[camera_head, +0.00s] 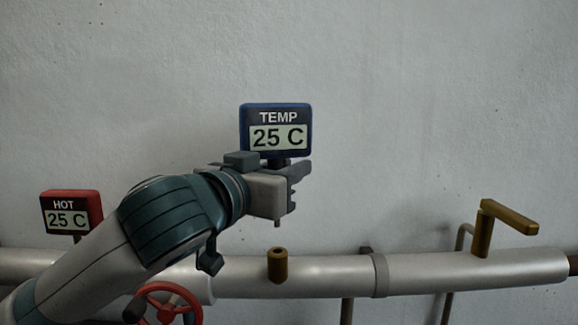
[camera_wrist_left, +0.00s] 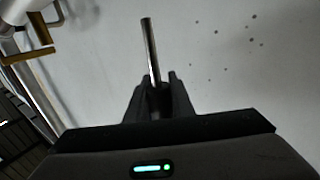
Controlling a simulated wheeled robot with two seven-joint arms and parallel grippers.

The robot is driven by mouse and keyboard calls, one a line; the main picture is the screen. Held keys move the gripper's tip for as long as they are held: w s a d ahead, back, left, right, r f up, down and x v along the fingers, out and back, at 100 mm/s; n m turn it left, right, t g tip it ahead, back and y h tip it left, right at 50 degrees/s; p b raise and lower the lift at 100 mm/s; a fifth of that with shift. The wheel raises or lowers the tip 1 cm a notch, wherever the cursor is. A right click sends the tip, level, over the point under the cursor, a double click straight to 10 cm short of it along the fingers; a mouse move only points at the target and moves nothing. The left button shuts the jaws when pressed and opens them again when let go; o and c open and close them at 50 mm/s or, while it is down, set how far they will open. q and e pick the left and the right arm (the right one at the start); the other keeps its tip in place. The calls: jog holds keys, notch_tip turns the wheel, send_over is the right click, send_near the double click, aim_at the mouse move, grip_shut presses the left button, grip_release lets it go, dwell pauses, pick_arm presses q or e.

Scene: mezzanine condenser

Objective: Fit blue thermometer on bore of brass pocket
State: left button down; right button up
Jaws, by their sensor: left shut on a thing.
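The blue thermometer (camera_head: 276,128) has a display reading TEMP 25 C and stands upright in front of the wall. My left gripper (camera_head: 290,184) is shut on it just below the display. The tip of its stem shows below the gripper, above the brass pocket and apart from it. In the left wrist view the metal stem (camera_wrist_left: 149,50) sticks out past the fingers of the gripper (camera_wrist_left: 155,95). My right gripper is not in view.
The pale pipe (camera_head: 330,276) runs along the wall. A red HOT 25 C thermometer (camera_head: 70,211) stands at the left, with a red handwheel (camera_head: 167,303) below. A brass lever (camera_head: 483,235) rises at the right. The wall above is bare.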

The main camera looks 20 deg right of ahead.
pick_arm(q)
notch_tip(320, 180, down, 3)
jog(key=shift+b, duration=0.9)
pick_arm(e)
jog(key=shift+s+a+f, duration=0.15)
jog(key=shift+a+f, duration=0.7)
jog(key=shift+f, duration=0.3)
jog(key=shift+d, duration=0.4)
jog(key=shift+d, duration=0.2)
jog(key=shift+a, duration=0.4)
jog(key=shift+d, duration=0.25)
pick_arm(q)
jog(key=shift+f, duration=0.3)
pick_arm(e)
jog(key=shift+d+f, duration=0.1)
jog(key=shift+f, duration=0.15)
